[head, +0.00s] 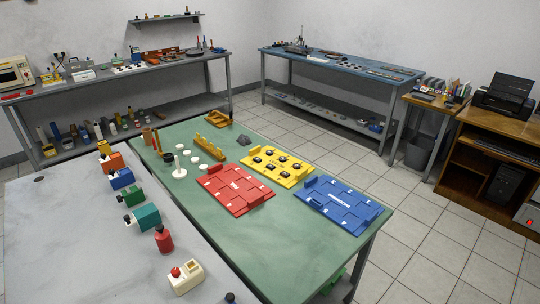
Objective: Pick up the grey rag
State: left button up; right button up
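A small crumpled dark grey thing (243,140), which looks like the grey rag, lies on the green table (290,255) near its far right edge. It sits to the right of a yellow slotted rack (210,148) and beyond the yellow board. It is small in the picture, so its cloth texture is hard to make out. Neither of my grippers is in the head view.
A yellow board (277,166), a red board (236,190) and a blue board (338,203) lie on the green table. White discs and a white stand (179,172) are left of them. Several coloured items line the grey surface (75,240). The green table's near part is clear.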

aim_at(244, 140)
jog(key=i+l+u, duration=0.35)
jog(key=i+l, duration=0.15)
jog(key=l, duration=0.3)
jog(key=i+l+u, duration=0.15)
jog(key=l, duration=0.25)
jog(key=i, duration=0.1)
